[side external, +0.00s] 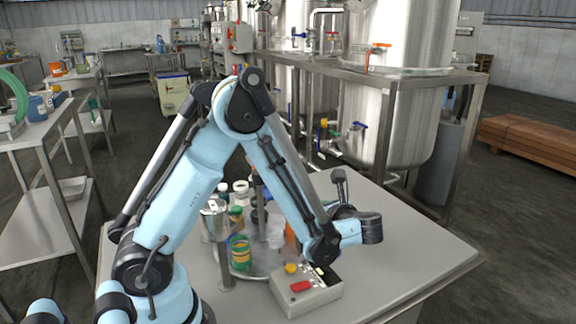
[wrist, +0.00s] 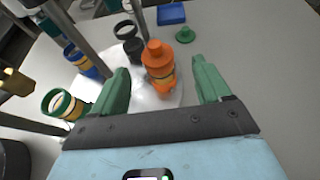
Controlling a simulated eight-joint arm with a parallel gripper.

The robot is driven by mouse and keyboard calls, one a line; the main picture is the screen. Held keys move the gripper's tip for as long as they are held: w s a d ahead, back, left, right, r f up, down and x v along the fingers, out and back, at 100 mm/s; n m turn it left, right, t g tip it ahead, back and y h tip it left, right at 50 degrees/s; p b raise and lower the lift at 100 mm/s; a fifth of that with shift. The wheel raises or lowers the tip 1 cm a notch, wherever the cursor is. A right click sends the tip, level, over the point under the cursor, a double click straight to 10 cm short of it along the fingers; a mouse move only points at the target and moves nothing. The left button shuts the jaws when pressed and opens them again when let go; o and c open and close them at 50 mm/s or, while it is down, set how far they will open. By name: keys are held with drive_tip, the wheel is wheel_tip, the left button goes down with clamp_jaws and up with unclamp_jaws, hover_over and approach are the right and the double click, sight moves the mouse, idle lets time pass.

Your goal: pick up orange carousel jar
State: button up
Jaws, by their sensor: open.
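The orange jar (wrist: 160,66) stands upright on a pale round carousel plate (wrist: 147,101) in the wrist view. In the side external view the orange jar (side external: 290,232) is mostly hidden behind my forearm.
A green-rimmed jar (wrist: 62,104), a blue jar (wrist: 80,59) and a black jar (wrist: 132,47) stand around the carousel. A blue tray (wrist: 171,14) and a green lid (wrist: 185,34) lie beyond. A control box (side external: 306,291) sits at the table's front; the table's right side is clear.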

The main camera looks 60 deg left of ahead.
drive_tip(key=shift+x, duration=3.3)
drive_tip(key=shift+s+d, duration=0.1)
drive_tip(key=shift+s, duration=0.05)
drive_tip(key=c, duration=1.1)
